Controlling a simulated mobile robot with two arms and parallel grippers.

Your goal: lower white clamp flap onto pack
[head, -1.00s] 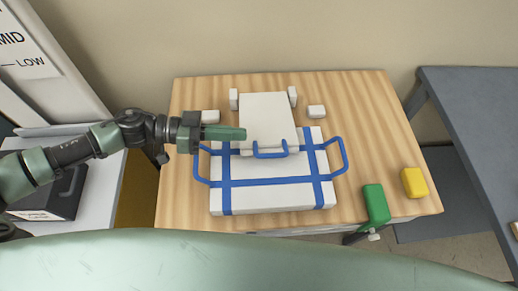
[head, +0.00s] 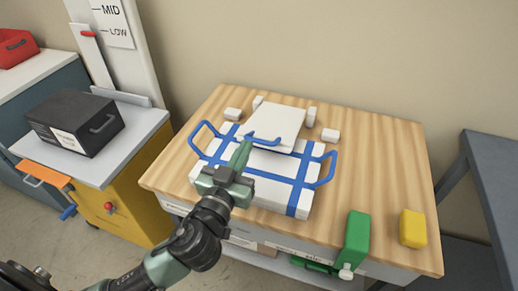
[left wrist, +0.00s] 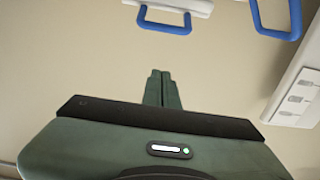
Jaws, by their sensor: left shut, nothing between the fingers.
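The white clamp flap (head: 272,122) extends from the back of the table over the rear part of the pack. Its blue handle (head: 265,141) is on the front edge. The white pack (head: 275,164) has blue straps and a blue loop at each side. A dark gap shows under the flap's front edge; I cannot tell whether it touches the pack. My left gripper (head: 243,150) is shut and empty, reaching from the front over the pack, with its tips close to the flap handle. In the left wrist view, the closed fingers (left wrist: 160,88) point toward the flap handle (left wrist: 165,26), apart from it in the picture. My right gripper is not in view.
Small white blocks (head: 330,135) stand around the flap. A green block (head: 356,238) and a yellow block (head: 412,229) are at the table's front right. A yellow cart (head: 135,200) with a black box (head: 75,122) stands left. A grey table (head: 495,160) is at right.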

